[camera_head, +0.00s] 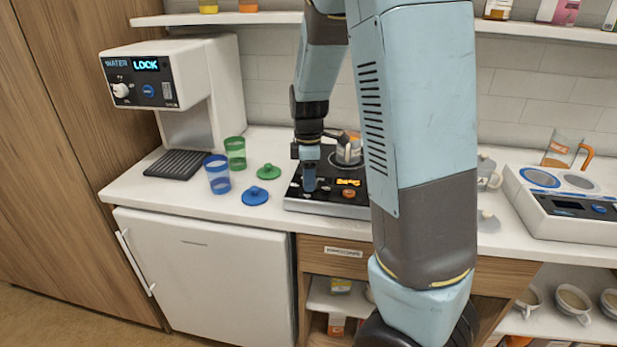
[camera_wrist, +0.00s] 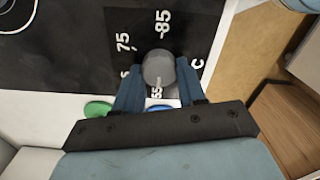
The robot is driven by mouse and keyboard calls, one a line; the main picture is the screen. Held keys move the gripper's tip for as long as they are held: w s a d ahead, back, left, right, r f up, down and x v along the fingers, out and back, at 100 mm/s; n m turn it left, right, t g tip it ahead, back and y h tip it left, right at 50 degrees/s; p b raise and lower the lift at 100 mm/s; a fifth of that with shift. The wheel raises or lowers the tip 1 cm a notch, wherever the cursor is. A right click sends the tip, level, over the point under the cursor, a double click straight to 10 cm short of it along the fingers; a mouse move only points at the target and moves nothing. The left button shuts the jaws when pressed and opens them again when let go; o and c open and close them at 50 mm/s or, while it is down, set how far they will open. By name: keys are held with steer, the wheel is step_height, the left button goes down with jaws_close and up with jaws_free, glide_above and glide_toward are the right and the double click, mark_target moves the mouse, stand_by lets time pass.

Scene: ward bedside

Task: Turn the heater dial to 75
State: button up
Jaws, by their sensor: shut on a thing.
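The heater (camera_head: 328,206) is a black-topped unit on the counter, with a lit orange display (camera_head: 348,182) and an orange knob (camera_head: 348,193) at its front. My gripper (camera_head: 309,181) is over the heater's front left part, pointing down. In the wrist view my gripper (camera_wrist: 159,88) is shut on a round grey dial (camera_wrist: 158,67). Printed marks 75, 85, 55 and C show around the dial; another mark is partly hidden by a finger. I cannot tell which mark the dial points to. The display's digits are too small to read.
A metal pot (camera_head: 349,150) stands on the heater behind my gripper. A blue cup (camera_head: 217,174), a green cup (camera_head: 235,153), a blue lid (camera_head: 255,196) and a green lid (camera_head: 269,171) are to the left. A water dispenser (camera_head: 185,90) stands further left.

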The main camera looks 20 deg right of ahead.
steer(key=shift+m, duration=0.3)
steer(key=m, duration=0.5)
steer(key=shift+w+d, duration=0.1)
steer(key=shift+w, duration=0.1)
steer(key=m, duration=0.6)
steer(key=shift+d+m, duration=0.1)
steer(key=shift+m, duration=0.3)
steer(key=m, duration=0.5)
steer(key=shift+d, duration=0.1)
steer(key=m, duration=0.6)
steer(key=shift+r+m, duration=0.1)
steer(key=shift+m, duration=0.2)
steer(key=o, duration=1.1)
steer(key=shift+c, duration=0.2)
